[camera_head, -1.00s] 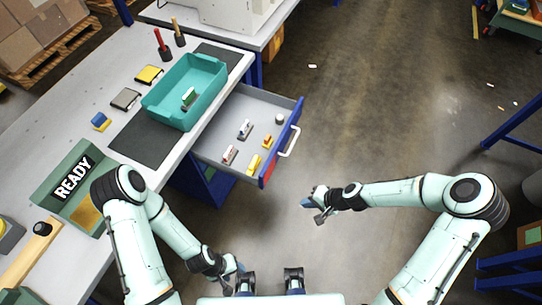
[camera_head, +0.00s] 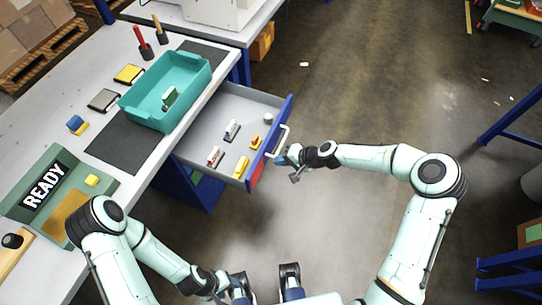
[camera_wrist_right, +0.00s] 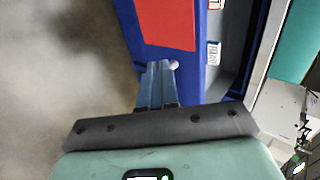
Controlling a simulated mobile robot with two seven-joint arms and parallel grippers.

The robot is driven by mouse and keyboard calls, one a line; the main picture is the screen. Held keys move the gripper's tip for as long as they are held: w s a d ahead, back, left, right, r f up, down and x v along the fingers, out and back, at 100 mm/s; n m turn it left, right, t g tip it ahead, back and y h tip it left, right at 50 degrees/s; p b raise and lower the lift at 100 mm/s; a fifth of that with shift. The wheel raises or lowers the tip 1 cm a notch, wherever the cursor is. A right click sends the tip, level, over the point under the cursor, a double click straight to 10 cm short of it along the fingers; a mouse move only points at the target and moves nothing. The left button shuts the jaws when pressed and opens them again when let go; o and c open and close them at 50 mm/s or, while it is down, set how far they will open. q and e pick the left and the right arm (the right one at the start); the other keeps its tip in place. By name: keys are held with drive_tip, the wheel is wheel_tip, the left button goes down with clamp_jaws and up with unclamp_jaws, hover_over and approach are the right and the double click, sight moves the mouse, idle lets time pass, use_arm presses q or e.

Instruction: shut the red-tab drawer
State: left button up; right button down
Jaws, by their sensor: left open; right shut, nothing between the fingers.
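The drawer (camera_head: 222,150) stands pulled out from under the white workbench. Its blue front (camera_head: 283,118) carries a red tab (camera_head: 257,174) and a pale bar handle (camera_head: 285,136). My right gripper (camera_head: 282,160) is shut and empty at the drawer front, near the lower end of the handle. In the right wrist view, the shut fingers (camera_wrist_right: 158,80) point at the blue front just below the red tab (camera_wrist_right: 165,22), beside a pale handle end (camera_wrist_right: 174,64). Whether they touch is unclear. My left gripper (camera_head: 240,290) is open, low in the picture, away from the drawer.
Several small items lie in the drawer, including a yellow one (camera_head: 242,166) and a grey cylinder (camera_head: 268,118). A teal bin (camera_head: 195,107) stands on the workbench (camera_head: 50,120) above the drawer. A READY panel (camera_head: 45,185) sits nearer.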

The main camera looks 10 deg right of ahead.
sight(263, 157)
drive_tip(key=w+a, duration=0.2)
drive_tip(key=shift+a+r, duration=0.1)
drive_tip(key=shift+a, duration=0.3)
use_arm(q)
drive_tip(key=shift+r, duration=0.3)
use_arm(e)
drive_tip(key=shift+a, duration=0.15)
